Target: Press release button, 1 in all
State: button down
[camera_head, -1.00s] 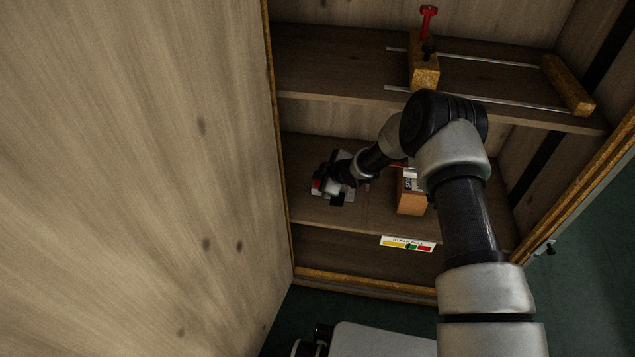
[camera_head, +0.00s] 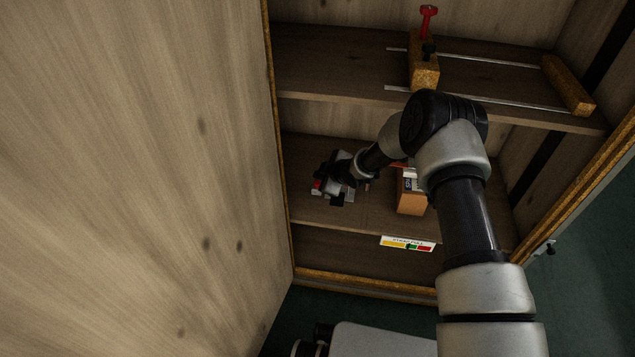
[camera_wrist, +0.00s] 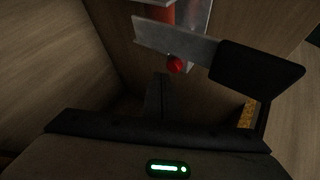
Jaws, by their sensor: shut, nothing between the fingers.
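A small round red button (camera_wrist: 176,65) shows in the wrist view, below a grey flat bar with a black handle (camera_wrist: 255,70). I cannot tell for sure that it is the release button. A red cylinder (camera_wrist: 155,12) on a pale metal mount is above it. My gripper (camera_wrist: 157,95) is shut and empty, its dark fingers just below and left of the button; contact cannot be made out. In the head view my gripper (camera_head: 340,196) is low over the middle shelf, at a small grey device with a red part (camera_head: 317,186), partly hiding it.
An orange-brown box (camera_head: 410,203) stands right of the gripper on the shelf (camera_head: 370,218). A coloured label (camera_head: 408,244) is on the front below. The upper shelf (camera_head: 320,62) carries rails and a wooden block (camera_head: 424,74) with a red knob. A tall wooden panel (camera_head: 140,170) closes the left side.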

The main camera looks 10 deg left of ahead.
jog(key=shift+f, duration=0.45)
jog(key=shift+f, duration=0.6)
dwell(1.0)
jog(key=shift+r+p, duration=0.45)
jog(key=shift+r, duration=0.55)
notch_tip(320, 180, up, 5)
jog(key=shift+p, duration=1.2)
jog(key=shift+s+d, duration=0.1)
jog(key=shift+d, duration=0.05)
